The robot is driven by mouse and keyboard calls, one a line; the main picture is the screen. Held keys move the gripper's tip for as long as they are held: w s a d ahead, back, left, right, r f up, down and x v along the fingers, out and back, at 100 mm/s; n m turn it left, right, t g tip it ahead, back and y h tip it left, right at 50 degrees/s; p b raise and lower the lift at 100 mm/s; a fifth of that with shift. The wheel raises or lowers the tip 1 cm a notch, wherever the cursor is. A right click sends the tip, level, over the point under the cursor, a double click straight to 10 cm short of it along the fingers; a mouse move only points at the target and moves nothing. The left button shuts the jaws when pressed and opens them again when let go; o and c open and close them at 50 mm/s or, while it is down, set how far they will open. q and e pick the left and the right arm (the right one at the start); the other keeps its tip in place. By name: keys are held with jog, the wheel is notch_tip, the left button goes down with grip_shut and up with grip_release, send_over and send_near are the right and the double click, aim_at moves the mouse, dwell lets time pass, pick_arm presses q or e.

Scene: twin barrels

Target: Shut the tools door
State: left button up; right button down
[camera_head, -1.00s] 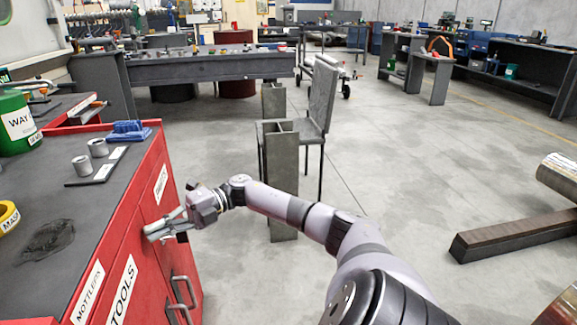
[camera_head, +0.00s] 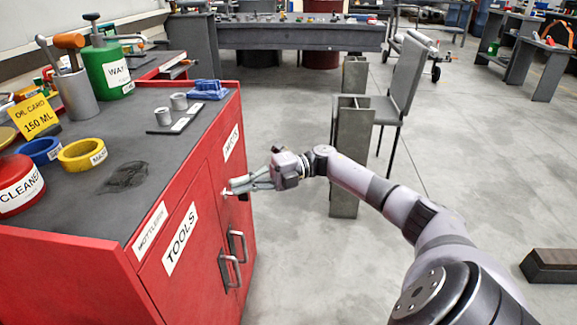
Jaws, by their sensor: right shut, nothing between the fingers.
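The tools door (camera_head: 190,265) is a red panel with a white TOOLS label (camera_head: 180,238) on the front of a red cabinet (camera_head: 80,262). It looks flush with the cabinet front, though I cannot tell if a small gap remains. Its metal handle (camera_head: 228,271) is close to the handle (camera_head: 238,243) of the neighbouring door. My right gripper (camera_head: 232,187) is shut and empty, with its fingertips at the cabinet front above and beyond the handles. I cannot tell whether they touch it. My left gripper is out of view.
The dark cabinet top carries a green can (camera_head: 110,70), a yellow tape roll (camera_head: 82,154), a blue tape roll (camera_head: 40,150) and a red container (camera_head: 18,185). A grey chair (camera_head: 400,85) and a grey beam (camera_head: 350,150) stand behind my right arm.

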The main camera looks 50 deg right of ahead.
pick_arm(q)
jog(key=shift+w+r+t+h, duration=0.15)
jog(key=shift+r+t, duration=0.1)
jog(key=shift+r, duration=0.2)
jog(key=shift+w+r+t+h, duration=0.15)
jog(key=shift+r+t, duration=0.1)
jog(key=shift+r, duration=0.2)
pick_arm(e)
jog(key=d, duration=0.9)
jog(key=shift+s, duration=0.45)
